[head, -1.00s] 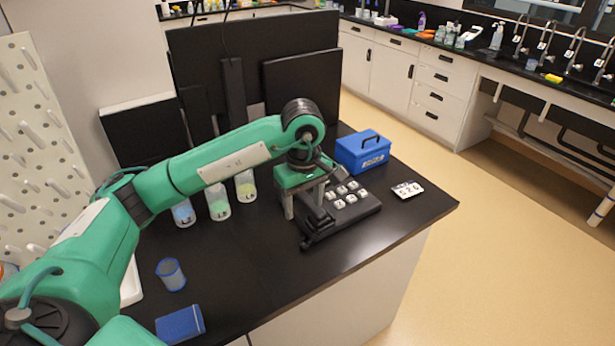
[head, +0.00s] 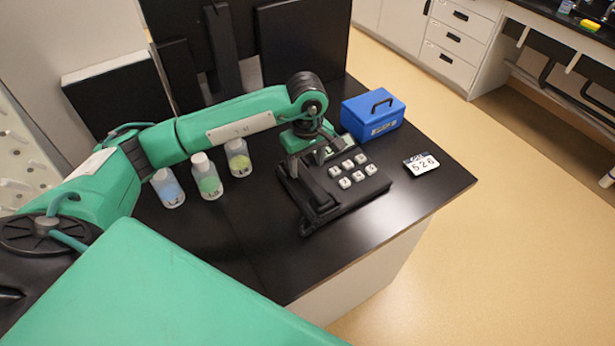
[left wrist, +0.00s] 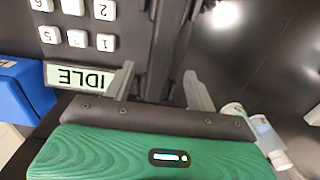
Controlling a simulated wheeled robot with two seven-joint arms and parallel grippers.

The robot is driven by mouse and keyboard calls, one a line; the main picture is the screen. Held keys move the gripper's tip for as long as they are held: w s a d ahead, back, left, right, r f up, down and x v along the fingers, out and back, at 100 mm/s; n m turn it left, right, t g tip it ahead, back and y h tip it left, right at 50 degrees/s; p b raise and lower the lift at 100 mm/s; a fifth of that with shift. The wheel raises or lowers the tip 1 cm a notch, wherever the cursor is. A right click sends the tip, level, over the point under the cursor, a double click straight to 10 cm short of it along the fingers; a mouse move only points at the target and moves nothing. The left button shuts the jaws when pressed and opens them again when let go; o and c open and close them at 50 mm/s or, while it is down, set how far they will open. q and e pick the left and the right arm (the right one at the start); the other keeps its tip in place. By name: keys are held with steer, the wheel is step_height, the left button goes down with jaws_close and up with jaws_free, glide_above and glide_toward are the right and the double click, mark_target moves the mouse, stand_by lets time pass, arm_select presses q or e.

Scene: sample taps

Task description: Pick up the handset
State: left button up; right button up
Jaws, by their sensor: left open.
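The black desk phone (head: 360,192) sits on the black bench, with white number keys. Its dark handset (head: 318,198) lies along the phone's left side; it also shows in the left wrist view (left wrist: 168,40). My left gripper (head: 308,163) is open over the handset's far end, pointing down. In the left wrist view its two fingers (left wrist: 160,88) stand on either side of the handset, with gaps visible. Whether a finger touches it I cannot tell. A display reading IDLE (left wrist: 80,77) is beside the fingers. My right gripper is not in view.
A blue case (head: 372,115) stands behind the phone, close to the gripper. Labelled bottles (head: 207,180) stand left of it. A number card (head: 421,164) lies to the right. Dark monitors (head: 305,45) stand at the back. The bench's front right is clear.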

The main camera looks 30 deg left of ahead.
mark_target(307, 177)
arm_select(q)
steer(key=shift+f, duration=0.4)
step_height(307, 177, down, 4)
steer(key=p, duration=0.3)
steer(key=shift+s+d, duration=0.15)
steer(key=shift+f, duration=0.45)
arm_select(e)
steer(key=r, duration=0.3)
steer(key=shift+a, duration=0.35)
arm_select(q)
steer(key=c, duration=1)
steer(key=shift+c, duration=0.8)
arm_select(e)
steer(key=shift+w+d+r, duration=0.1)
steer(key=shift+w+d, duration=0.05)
arm_select(q)
steer(key=shift+r, duration=0.1)
